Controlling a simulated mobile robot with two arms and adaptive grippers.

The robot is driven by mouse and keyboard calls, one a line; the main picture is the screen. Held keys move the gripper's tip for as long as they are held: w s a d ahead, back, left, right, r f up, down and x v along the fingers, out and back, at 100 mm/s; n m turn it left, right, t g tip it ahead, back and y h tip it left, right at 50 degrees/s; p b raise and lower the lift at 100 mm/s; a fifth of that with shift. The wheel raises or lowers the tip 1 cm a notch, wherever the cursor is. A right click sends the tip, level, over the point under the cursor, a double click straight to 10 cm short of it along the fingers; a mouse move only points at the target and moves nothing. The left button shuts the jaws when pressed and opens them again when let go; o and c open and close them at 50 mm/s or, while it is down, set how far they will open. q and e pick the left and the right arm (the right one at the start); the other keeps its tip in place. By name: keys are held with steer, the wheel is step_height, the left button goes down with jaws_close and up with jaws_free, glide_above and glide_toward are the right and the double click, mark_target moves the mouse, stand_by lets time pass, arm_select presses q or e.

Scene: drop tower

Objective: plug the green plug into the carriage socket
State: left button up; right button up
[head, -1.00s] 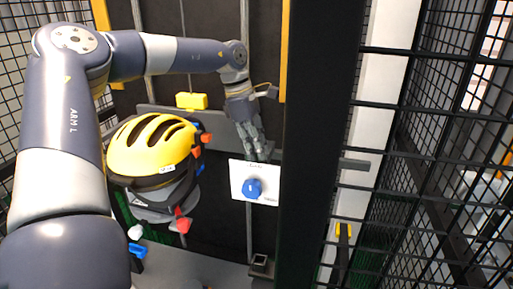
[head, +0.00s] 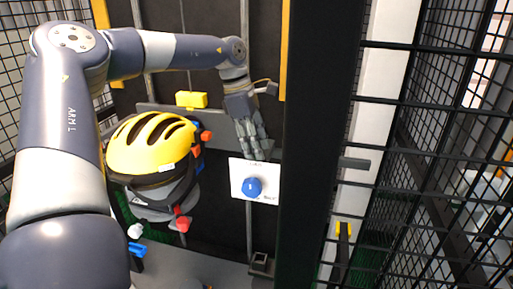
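My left gripper (head: 257,150) hangs fingers-down in front of the dark back panel, just above a white plate (head: 238,178) with a round blue knob (head: 252,187). Its fingertips are near or over the plate's top edge; I cannot tell whether they touch it. I cannot tell whether the fingers are open or shut on something. I cannot make out the green plug or the carriage socket. A yellow helmet (head: 150,143) sits on the grey carriage assembly to the left of the gripper. My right gripper is not in view.
A black upright post (head: 318,140) stands right of the gripper, with black mesh fencing (head: 440,150) beyond. A yellow block (head: 191,99) sits on the grey crossbar above the helmet. Red and blue knobs and levers surround the helmet. A grey floor edge (head: 195,265) lies below.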

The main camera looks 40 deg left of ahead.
arm_select(q)
steer(key=v, duration=1.1)
